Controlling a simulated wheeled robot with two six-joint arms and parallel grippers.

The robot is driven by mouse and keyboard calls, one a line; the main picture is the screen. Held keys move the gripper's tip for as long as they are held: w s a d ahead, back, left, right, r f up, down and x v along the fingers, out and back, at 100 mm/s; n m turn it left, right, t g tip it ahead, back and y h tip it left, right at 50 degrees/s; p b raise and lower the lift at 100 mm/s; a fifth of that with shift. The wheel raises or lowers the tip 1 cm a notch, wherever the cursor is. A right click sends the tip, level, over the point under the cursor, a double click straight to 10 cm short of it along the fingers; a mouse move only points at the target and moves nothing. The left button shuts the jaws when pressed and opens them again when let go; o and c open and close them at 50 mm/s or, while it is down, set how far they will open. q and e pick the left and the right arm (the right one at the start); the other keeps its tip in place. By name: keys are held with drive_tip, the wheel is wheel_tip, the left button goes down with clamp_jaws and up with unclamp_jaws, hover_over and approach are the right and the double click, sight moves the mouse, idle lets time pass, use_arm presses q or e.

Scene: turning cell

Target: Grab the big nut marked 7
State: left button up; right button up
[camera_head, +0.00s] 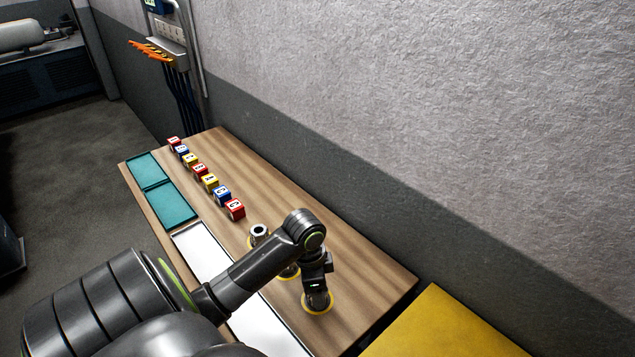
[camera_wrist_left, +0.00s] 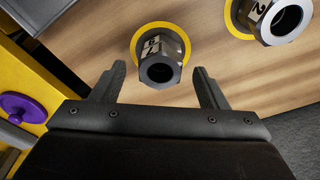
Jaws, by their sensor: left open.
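A big dark steel nut (camera_wrist_left: 158,52) stands in the left wrist view on a yellow ring on the wooden table, its bore facing the camera. A pale tag on its side seems to show a 7. My left gripper (camera_wrist_left: 158,66) is open and empty, its fingers apart on either side of the nut's near end in the picture. Contact cannot be told. A second nut (camera_wrist_left: 274,20), marked 2, stands at upper right on its own yellow ring. In the head view my left gripper (camera_head: 317,289) points down over a yellow ring and hides most of what is there. My right gripper is not in view.
Another nut (camera_head: 259,233) stands left of my arm on the wooden table (camera_head: 360,265). Several numbered cubes (camera_head: 211,182) form a row. Teal trays (camera_head: 171,204) and a white strip (camera_head: 203,252) line the near edge. A yellow surface (camera_head: 445,328) adjoins at right.

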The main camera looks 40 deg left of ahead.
use_arm(q)
drive_tip(key=shift+f, duration=0.25)
drive_tip(key=c, duration=1.2)
drive_tip(key=shift+r, duration=0.1)
